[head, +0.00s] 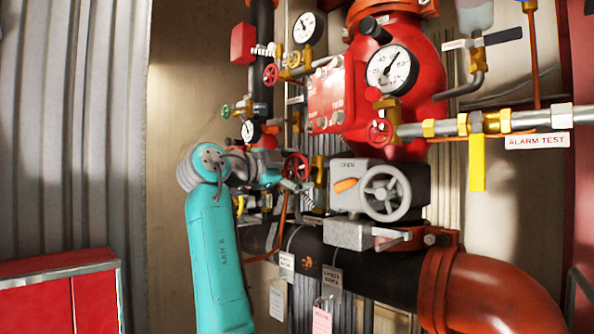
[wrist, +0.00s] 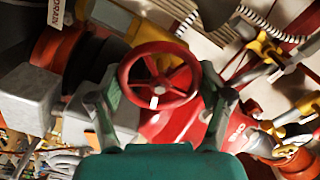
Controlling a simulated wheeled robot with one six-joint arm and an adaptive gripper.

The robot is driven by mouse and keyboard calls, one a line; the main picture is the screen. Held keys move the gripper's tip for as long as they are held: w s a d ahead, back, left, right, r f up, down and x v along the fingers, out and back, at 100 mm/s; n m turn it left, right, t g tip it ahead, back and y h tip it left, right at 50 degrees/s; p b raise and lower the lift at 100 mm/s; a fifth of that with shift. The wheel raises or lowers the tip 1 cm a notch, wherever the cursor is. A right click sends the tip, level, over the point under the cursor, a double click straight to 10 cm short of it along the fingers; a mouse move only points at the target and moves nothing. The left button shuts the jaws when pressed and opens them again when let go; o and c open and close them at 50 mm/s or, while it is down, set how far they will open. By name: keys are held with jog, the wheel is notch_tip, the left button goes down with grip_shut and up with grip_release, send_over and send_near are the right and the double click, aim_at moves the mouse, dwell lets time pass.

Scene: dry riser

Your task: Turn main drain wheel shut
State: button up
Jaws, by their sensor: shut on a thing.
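The red main drain wheel (wrist: 180,98) faces me in the wrist view, with several spokes and a pale mark near its hub. A small red wheel at the end of my arm in the head view (head: 303,163) appears to be the same one. My gripper (wrist: 160,88) has one finger on each side of the wheel's rim and is shut on it. In the head view my gripper (head: 289,178) is small and partly blends with the pipework. A white sign (wrist: 56,12) with partly cut-off lettering shows at the wrist view's upper left.
A grey handwheel (head: 386,193) with an orange pointer sits right of my gripper, above a thick black pipe (head: 380,264). A large red valve body with a gauge (head: 391,70) stands above. A red cabinet (head: 60,290) is at lower left.

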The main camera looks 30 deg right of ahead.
jog(key=o, duration=1.1)
jog(key=shift+f, duration=0.1)
jog(key=a, duration=0.4)
jog(key=s+a, duration=0.1)
jog(key=a, duration=0.3)
jog(key=s+a, duration=0.1)
jog(key=a, duration=0.2)
jog(key=shift+s+a, duration=0.15)
jog(key=shift+a, duration=0.25)
